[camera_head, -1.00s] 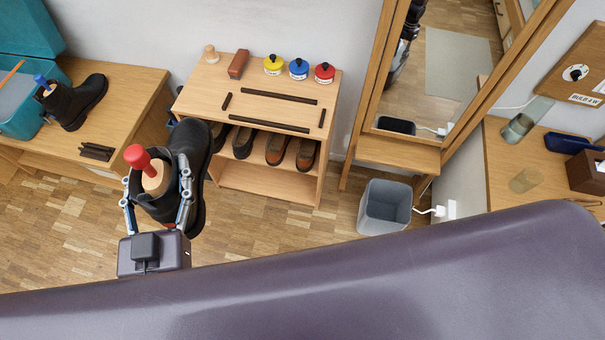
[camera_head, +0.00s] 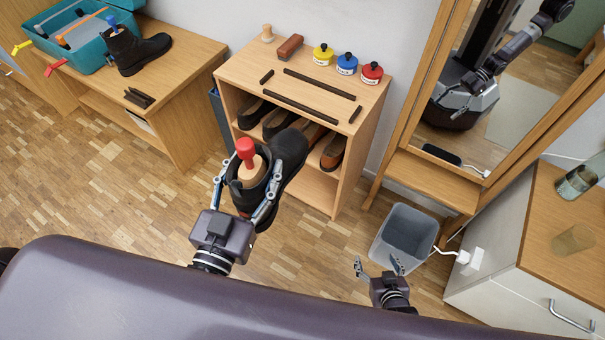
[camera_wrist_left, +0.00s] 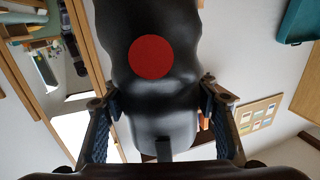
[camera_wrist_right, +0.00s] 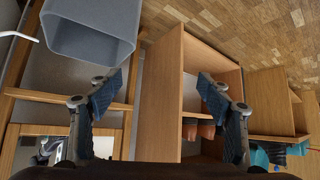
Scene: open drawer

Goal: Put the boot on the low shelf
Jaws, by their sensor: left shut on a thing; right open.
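A black boot (camera_head: 285,165) with a wooden boot tree and red knob inside hangs in my left gripper (camera_head: 246,185), which is shut on its shaft. Several shoes stand on the shelf's upper level; the low shelf (camera_head: 318,192) shows beneath, partly covered by the boot. My right gripper (camera_head: 379,267) is open and empty, low near the bin; it also shows in the right wrist view (camera_wrist_right: 155,90).
A grey bin (camera_head: 403,238) stands on the floor right of the shelf, beside a framed mirror (camera_head: 435,190). A bench (camera_head: 190,75) at the left holds another black boot (camera_head: 137,50) and a teal box (camera_head: 75,50). Floor before the shelf is clear.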

